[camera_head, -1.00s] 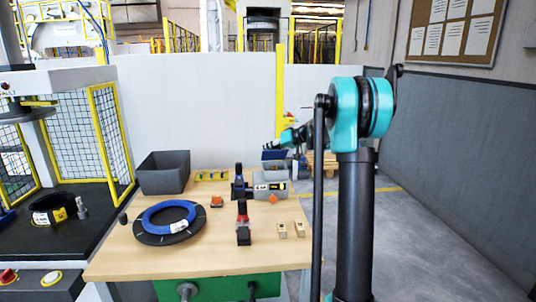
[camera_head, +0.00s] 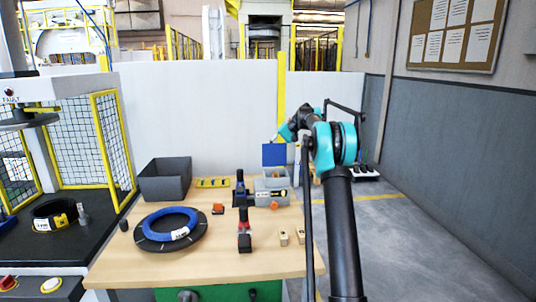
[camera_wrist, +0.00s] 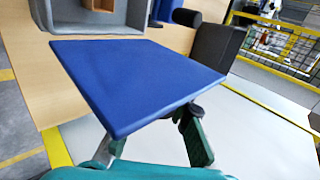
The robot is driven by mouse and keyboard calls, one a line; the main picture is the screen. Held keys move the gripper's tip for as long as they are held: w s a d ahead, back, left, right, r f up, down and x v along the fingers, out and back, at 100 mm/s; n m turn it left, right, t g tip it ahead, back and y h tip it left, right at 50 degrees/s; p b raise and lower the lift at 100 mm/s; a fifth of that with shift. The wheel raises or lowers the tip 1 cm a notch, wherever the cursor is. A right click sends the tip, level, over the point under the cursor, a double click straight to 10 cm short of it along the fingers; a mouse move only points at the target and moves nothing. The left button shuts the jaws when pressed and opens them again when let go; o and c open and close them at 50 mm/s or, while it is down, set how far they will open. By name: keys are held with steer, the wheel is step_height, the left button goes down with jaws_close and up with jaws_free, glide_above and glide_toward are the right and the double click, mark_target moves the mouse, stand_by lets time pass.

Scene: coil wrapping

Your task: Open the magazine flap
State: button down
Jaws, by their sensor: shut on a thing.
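The magazine (camera_head: 272,196) is a grey box at the back right of the wooden table, with a label on its front. Its blue flap (camera_head: 274,155) stands raised above the back of the box, its broad face toward the head camera. In the wrist view the flap (camera_wrist: 140,80) fills the middle and hides part of the grey magazine (camera_wrist: 120,18). My gripper (camera_wrist: 150,128) is shut on the flap's near edge; the flap hides the exact contact. In the head view my gripper (camera_head: 280,138) is small, at the flap's top.
A dark grey bin (camera_head: 165,180) stands at the back left of the table. A blue coil (camera_head: 169,224) lies on a black disc at the front left. A black and red tool (camera_head: 243,225) stands left of the magazine, and two small wooden blocks (camera_head: 291,237) lie in front of it.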

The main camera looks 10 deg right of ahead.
steer(key=shift+w+f+g, duration=0.15)
steer(key=shift+w+g, duration=0.1)
steer(key=shift+g, duration=0.05)
stand_by(0.4)
steer(key=c, duration=1.5)
jaws_free()
steer(key=shift+v, duration=3.7)
